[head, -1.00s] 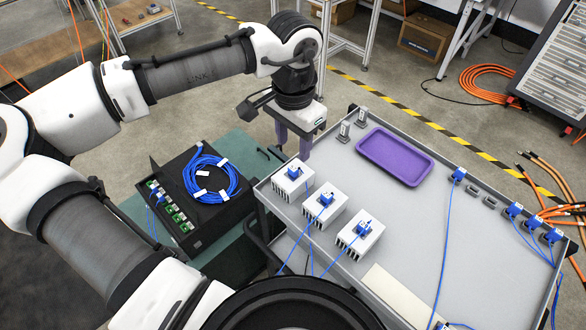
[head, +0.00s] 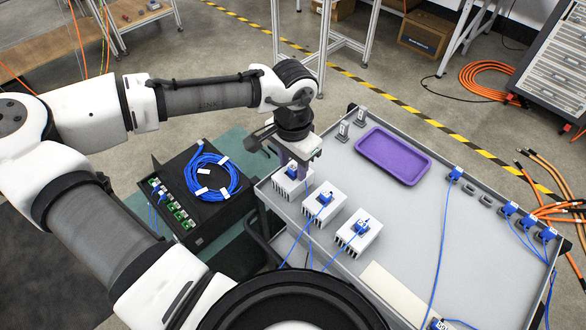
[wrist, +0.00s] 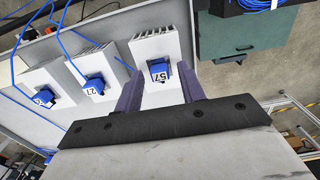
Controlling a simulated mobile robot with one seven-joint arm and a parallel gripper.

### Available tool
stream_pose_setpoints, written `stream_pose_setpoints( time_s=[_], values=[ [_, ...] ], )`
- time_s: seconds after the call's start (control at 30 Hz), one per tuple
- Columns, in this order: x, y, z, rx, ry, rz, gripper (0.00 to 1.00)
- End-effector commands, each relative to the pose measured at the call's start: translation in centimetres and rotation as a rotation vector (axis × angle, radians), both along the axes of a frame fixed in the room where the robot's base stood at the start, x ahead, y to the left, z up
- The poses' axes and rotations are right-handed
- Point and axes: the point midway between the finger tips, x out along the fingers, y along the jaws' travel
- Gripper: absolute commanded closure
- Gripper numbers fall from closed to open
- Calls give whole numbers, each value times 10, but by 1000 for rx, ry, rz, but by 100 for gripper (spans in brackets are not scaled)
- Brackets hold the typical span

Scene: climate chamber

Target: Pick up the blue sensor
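Several blue sensors are in view. One blue sensor labelled 57 (wrist: 160,70) sits on the far white finned block (head: 291,188); it also shows in the head view (head: 292,173). A second sensor, labelled 27 (wrist: 95,85), sits on the middle block (head: 324,205), and a third (head: 361,227) sits on the near block (head: 358,241). My gripper (wrist: 162,76) is open and empty, with its purple fingers spread on either side of sensor 57 as seen from the wrist. In the head view my gripper (head: 293,160) is above the far block and partly covers the sensor.
A grey trolley top (head: 400,235) carries an empty purple tray (head: 393,156) and more blue sensors (head: 509,208) at its right edge. Blue cables run from the sensors. A black box (head: 216,208) with a coiled blue cable (head: 212,175) stands left. The trolley has a raised rim.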

Motion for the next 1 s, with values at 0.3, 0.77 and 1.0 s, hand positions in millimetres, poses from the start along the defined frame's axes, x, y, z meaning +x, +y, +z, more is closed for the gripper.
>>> stream_pose_setpoints(
  time_s=[0.3,0.77,1.0],
  values=[
    [0,0,0,0,0,0,96],
    [1,0,7,-1,-1,1,96],
    [1,0,43,-2,-4,1,96]
  ],
)
